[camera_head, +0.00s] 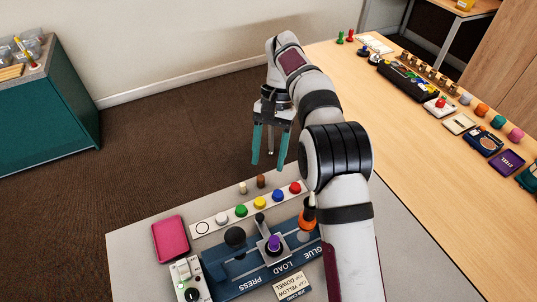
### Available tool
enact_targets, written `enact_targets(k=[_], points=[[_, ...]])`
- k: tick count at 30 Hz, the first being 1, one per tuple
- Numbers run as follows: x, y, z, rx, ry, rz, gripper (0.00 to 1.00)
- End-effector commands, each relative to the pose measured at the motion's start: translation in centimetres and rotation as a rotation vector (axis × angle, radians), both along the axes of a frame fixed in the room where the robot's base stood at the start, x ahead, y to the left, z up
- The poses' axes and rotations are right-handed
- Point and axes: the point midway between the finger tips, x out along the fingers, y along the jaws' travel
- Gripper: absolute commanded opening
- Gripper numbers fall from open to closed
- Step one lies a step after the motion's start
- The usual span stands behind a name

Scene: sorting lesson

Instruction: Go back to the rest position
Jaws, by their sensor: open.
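My gripper (270,150) hangs beyond the far edge of the grey worktable (130,232), above the brown floor. Its two teal fingers point down and stand apart. The gap between them is empty. My white and black arm comes up from the lower right and bends over to the gripper. No object touches the fingers.
On the worktable lie a strip of coloured caps (241,211), a blue press station (250,270), a pink tray (170,239) and a control box (187,280). A wooden table (420,180) with many small items stands right. A teal cabinet (50,115) stands left.

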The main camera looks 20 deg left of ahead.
Motion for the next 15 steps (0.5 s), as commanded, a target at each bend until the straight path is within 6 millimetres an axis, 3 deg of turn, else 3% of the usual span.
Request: enact_targets(k=[11,14,15], points=[[0.0,-0.3,0.2,0.001,-0.002,-0.004,0.59],[-0.5,-2.7,2.6,0.007,-0.027,-0.038,0.59],[-1.2,-4.6,4.2,0.013,-0.045,-0.064,0.59]])
